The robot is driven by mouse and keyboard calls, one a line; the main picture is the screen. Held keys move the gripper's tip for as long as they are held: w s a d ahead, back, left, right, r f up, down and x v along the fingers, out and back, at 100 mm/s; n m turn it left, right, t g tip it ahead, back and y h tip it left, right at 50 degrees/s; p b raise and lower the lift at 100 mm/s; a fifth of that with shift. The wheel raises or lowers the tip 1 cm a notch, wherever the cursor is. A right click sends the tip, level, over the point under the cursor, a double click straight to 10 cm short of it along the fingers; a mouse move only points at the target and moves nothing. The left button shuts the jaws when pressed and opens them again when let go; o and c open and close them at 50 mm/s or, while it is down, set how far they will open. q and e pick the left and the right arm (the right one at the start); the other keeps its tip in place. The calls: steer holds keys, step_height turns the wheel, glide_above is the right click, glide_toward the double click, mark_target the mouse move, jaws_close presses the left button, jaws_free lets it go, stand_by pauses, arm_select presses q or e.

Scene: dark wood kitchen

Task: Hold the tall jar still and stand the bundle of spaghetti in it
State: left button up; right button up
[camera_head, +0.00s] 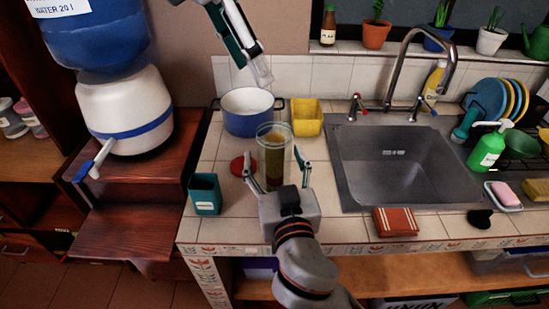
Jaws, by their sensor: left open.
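The tall clear jar (274,138) stands upright on the tiled counter, left of the sink. A brown-yellow mass shows inside it, perhaps the spaghetti bundle (275,161); single strands cannot be made out. My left gripper (256,72) reaches in from the top left, above and behind the jar. Its fingers are apart and I see no bundle between them. My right gripper (276,166) comes from below, with one finger on each side of the jar. Whether its fingers touch the glass cannot be told. The jar's foot is hidden behind this gripper.
A blue-white pot (247,117) and a yellow container (307,117) stand behind the jar. A red disc (240,165) and a teal cup (205,194) are to its left. The sink (400,165) is to the right. A brown packet (396,221) lies near the front edge.

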steer(key=s+d, duration=0.2)
steer(key=s, duration=1)
